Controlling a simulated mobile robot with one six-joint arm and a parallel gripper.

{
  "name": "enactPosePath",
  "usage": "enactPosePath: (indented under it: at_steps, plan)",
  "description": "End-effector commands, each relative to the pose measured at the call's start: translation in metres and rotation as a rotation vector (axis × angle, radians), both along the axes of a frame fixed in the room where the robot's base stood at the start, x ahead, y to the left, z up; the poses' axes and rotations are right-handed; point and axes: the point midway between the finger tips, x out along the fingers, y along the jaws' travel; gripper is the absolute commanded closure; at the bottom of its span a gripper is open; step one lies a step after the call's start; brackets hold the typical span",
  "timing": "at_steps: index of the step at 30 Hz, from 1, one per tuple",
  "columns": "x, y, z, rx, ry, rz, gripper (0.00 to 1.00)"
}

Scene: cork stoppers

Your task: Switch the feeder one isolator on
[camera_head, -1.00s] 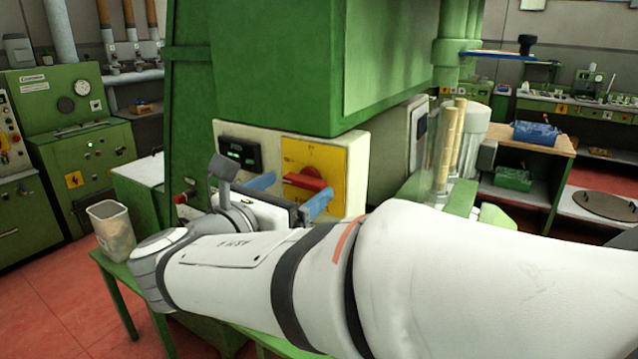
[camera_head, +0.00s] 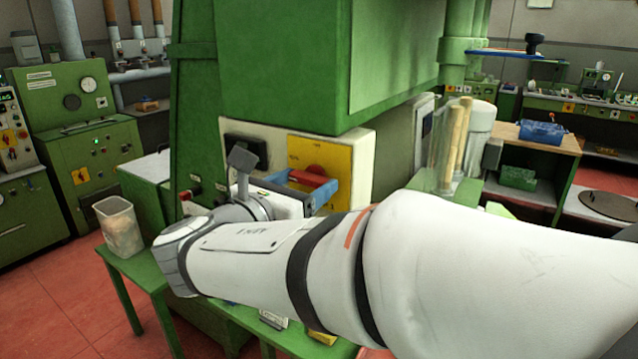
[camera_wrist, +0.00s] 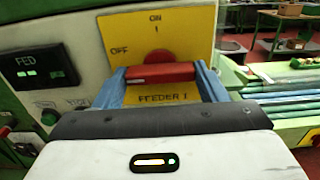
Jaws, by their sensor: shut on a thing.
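The feeder one isolator is a yellow plate (camera_wrist: 188,30) with a red rotary handle (camera_wrist: 160,72), marked ON at the top, OFF at the left and FEEDER 1 below. The handle's bar lies level across the plate, in line with the OFF side. My gripper (camera_wrist: 161,75) has one blue finger at each end of the bar and is shut on it. In the head view the yellow plate (camera_head: 341,160) is on the pale box under the green machine, and my gripper (camera_head: 306,181) partly hides the red handle (camera_head: 308,177).
A dark FED display (camera_wrist: 40,68) with green lights and a green button (camera_wrist: 49,117) are left of the plate. A translucent bin (camera_head: 121,228) stands on the green bench at the left. Wooden rods (camera_head: 459,142) stand behind a clear guard at the right.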

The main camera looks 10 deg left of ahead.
Motion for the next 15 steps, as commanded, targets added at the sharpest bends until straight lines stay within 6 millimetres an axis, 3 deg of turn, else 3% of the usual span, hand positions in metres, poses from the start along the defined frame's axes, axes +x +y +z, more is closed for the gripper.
enactPosePath:
  at_steps: [15]
  plan:
    - [0.0008, -0.0011, -0.0031, 0.124, -0.052, -0.002, 0.57]
